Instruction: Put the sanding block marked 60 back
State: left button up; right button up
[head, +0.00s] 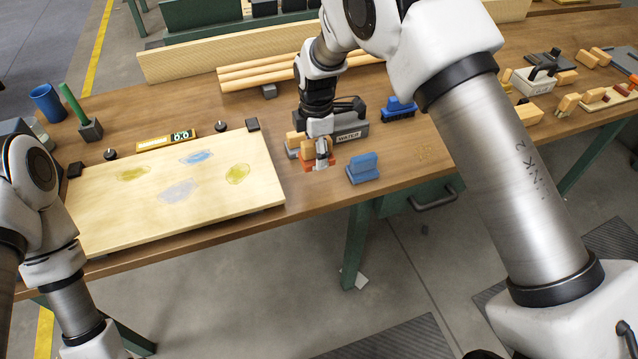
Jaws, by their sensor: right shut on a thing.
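My right gripper (321,160) is low over the bench, between the pale board and a blue block. It is shut on a sanding block with an orange-red base (307,162) and a wood-coloured top, which its fingers partly cover. I cannot tell whether this block is clear of the bench top. Another block with a wooden grip (294,141) and grey base stands close behind it. The blue block (363,169) stands to the right, near the front edge. No mark 60 is readable on any block. My left arm shows at the left, but its gripper is not in view.
A grey container labelled WATER (349,132) and a blue brush (398,109) stand just behind the right gripper. A pale board (180,215) with coloured patches lies on the left. More wooden-handled blocks (568,104) stand at the far right.

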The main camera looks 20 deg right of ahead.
aim_at(317, 187)
jog(key=f+p, duration=0.1)
jog(key=f, duration=0.7)
jog(key=shift+s+f+p, duration=0.2)
jog(key=shift+f+p, duration=0.15)
jog(key=shift+p, duration=0.05)
jog(key=shift+a+f, duration=0.1)
jog(key=shift+f, duration=0.15)
jog(key=o, duration=1.1)
notch_tip(317, 187, up, 12)
jog(key=b, duration=0.2)
jog(key=shift+f+b, duration=0.2)
jog(key=shift+b, duration=0.2)
jog(key=shift+r, duration=0.45)
